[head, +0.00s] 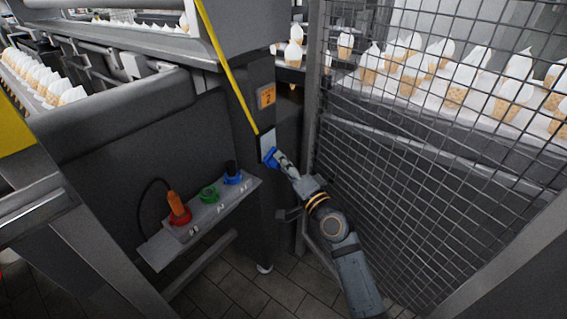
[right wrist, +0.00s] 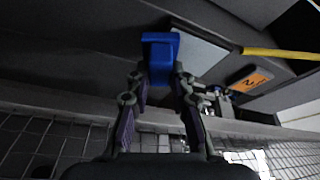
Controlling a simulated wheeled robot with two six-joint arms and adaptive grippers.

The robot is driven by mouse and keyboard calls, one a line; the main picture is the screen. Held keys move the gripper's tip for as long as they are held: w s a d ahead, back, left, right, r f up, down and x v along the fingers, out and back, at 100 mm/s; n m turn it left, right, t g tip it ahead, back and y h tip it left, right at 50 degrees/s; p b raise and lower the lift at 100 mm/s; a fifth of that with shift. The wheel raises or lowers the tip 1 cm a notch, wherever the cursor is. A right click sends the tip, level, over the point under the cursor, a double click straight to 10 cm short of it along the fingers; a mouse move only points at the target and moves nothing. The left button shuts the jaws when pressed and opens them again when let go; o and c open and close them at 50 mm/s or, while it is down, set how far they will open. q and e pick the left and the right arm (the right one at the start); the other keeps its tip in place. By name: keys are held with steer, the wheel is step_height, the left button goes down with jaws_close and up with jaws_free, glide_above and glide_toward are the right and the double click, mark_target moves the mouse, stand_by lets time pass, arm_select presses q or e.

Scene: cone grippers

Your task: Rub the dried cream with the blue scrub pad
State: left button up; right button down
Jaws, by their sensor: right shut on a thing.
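My right gripper (head: 279,160) is shut on the blue scrub pad (head: 269,155) in the head view. The pad is at the lower part of a pale flat panel (head: 267,142) on the dark post. In the right wrist view, the blue pad (right wrist: 160,50) sits between the two fingertips (right wrist: 161,82), with the grey panel (right wrist: 200,52) just behind and to its right. I cannot tell for certain whether the pad touches the panel. No distinct dried cream can be made out on it. My left gripper is not in view.
An orange "2" sign (head: 266,97) and a yellow strip (head: 228,68) are on and by the post. A shelf (head: 151,254) with red, green and blue sockets stands left. A wire mesh fence (head: 400,150) is close on the right, with cones behind it.

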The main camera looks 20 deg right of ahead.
steer(key=shift+s+r, duration=0.1)
steer(key=shift+s, duration=0.05)
steer(key=shift+s+d+p, duration=0.35)
steer(key=shift+s+d, duration=0.6)
steer(key=shift+s, duration=0.2)
steer(key=shift+s+d+p, duration=0.35)
steer(key=shift+s+d, duration=0.55)
steer(key=shift+s, duration=0.2)
steer(key=shift+s+d+p, duration=0.45)
steer(key=shift+s+d, duration=0.45)
steer(key=shift+s, duration=0.3)
